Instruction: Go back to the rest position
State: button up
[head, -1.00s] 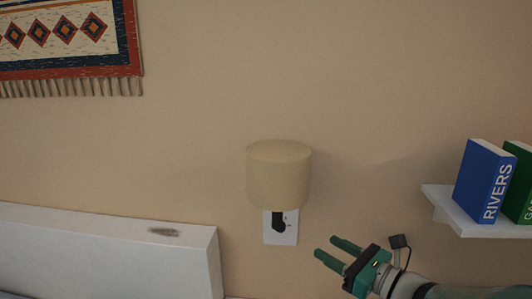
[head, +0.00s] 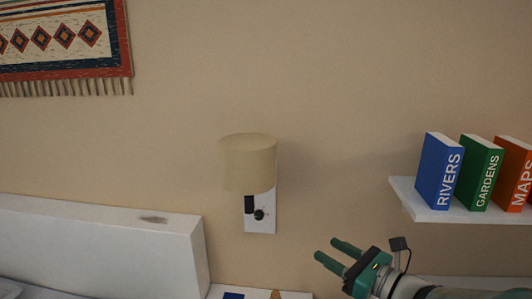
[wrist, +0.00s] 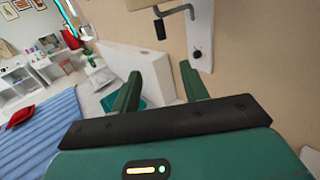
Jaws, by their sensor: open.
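My gripper (head: 334,253) is at the lower right of the head view, with its two green fingers apart and nothing between them. It is in front of the beige wall, below and to the right of the wall lamp (head: 248,165). In the wrist view my gripper (wrist: 158,85) shows from behind, its fingers spread and empty. The lamp's white wall plate (wrist: 200,40) shows beyond the fingers there, with a dark knob on it.
A white shelf (head: 405,195) at right holds the blue RIVERS book (head: 439,172), the green GARDENS book (head: 481,172) and an orange MAPS book (head: 514,173). A white headboard (head: 100,240) stands at left, under a patterned hanging (head: 65,50). A blue bed (wrist: 45,135) shows in the wrist view.

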jog(key=s+a+f+n+g+h, duration=0.2)
jog(key=s+a+n+g, duration=0.25)
jog(key=s+n, duration=0.3)
jog(key=s+a+f+n+g+h, duration=0.1)
jog(key=s+a+f+n+g, duration=0.25)
jog(key=s+n+g, duration=0.35)
jog(key=s+d+r+n+t+h, duration=0.2)
jog(key=s+d+n+t+h, duration=0.2)
jog(key=d+n+h, duration=0.4)
jog(key=n+h, duration=0.1)
jog(key=n, duration=0.4)
jog(key=shift+d, duration=0.35)
